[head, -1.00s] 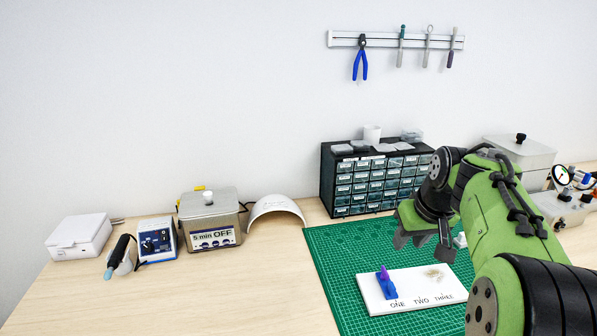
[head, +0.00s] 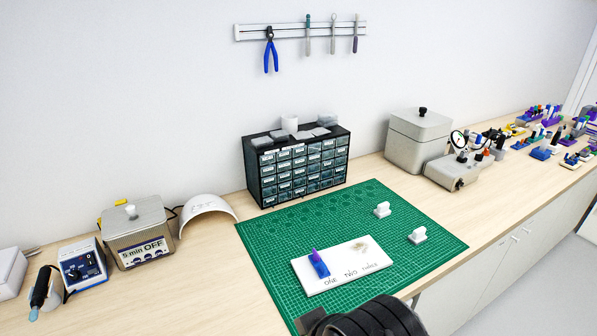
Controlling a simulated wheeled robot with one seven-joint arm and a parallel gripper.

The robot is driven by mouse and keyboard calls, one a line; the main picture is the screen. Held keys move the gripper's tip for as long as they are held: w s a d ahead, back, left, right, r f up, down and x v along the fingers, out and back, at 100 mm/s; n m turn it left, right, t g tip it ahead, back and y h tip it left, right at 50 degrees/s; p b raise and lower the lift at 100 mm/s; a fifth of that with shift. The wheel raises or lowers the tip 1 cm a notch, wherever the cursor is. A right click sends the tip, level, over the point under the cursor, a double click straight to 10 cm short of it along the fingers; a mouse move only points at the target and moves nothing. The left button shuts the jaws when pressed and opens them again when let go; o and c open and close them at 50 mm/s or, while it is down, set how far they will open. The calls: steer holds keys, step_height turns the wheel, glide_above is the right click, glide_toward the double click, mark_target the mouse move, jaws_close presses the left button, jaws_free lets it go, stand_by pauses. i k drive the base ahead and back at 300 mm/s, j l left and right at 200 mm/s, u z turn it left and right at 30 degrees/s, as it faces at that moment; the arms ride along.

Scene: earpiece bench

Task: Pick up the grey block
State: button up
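Two small pale, whitish-grey pieces stand on the green cutting mat (head: 275,222). One pale piece (head: 382,209) is toward the back right of the mat; the other pale piece (head: 417,236) is nearer its right edge. Each has an upright part on a wider base. I cannot tell which of them, if either, is the grey block. A white board (head: 345,272) marked ONE, TWO, THREE lies on the mat, with a blue and purple piece (head: 319,265) at ONE. My gripper is out of view; only dark links of my arm show at the bottom edge.
A drawer cabinet (head: 298,168) stands behind the mat. A grey lidded box (head: 418,140) and a gauge device (head: 459,168) are at the right. An ultrasonic cleaner (head: 138,232) and a blue control unit (head: 83,265) are at the left. The mat's back half is mostly clear.

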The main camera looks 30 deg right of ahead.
mark_target(419, 236)
steer(key=z, duration=1.75)
